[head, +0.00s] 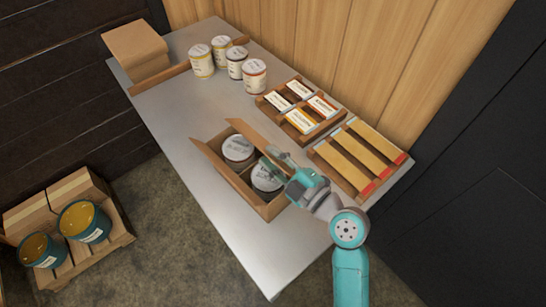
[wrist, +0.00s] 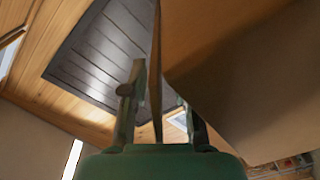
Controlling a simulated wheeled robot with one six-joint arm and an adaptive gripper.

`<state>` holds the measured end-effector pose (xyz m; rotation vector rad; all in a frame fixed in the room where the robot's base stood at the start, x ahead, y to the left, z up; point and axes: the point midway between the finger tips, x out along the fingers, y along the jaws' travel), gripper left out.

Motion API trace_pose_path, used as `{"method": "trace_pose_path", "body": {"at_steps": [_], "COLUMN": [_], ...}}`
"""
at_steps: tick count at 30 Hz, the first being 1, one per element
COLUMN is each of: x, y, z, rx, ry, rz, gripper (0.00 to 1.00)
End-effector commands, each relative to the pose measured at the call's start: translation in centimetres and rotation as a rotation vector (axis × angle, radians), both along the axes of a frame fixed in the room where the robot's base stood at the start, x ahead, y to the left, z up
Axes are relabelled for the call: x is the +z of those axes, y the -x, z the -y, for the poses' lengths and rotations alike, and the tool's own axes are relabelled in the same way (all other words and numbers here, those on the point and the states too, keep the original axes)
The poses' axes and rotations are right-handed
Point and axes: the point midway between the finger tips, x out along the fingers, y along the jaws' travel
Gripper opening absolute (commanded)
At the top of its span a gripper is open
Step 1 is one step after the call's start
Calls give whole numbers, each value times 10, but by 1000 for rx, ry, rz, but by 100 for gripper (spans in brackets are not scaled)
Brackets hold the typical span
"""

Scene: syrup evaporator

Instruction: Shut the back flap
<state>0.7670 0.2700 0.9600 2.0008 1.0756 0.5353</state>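An open cardboard box (head: 268,210) stands on the metal table with two white-lidded cans (head: 239,148) inside. One flap (head: 215,162) juts out on its left side. Another flap (head: 250,132) stands raised along its upper right side; I cannot tell for certain which is the back flap. My gripper (head: 272,160) is over the box, by the right end of the raised flap. In the wrist view my gripper (wrist: 162,105) has its fingers apart. A thin cardboard edge (wrist: 156,60) shows between them, with no clear grip on it. A broad cardboard face (wrist: 240,60) fills the right.
A wooden rack of small boxes (head: 300,127) and a rack of long boxes (head: 345,177) stand right of the box. Several cans (head: 201,60) and stacked cardboard (head: 135,45) are at the far end. The table's left side and near end (head: 275,255) are clear.

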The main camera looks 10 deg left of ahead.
Motion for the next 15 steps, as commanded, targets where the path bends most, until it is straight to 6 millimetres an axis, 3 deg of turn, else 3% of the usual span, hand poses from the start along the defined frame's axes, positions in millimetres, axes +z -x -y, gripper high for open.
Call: {"method": "trace_pose_path", "body": {"at_steps": [9, 15], "x": [0, 0], "y": [2, 16], "z": [3, 25], "rx": [-1, -4], "ry": [-1, -1], "rz": [0, -2], "gripper": [29, 29]}}
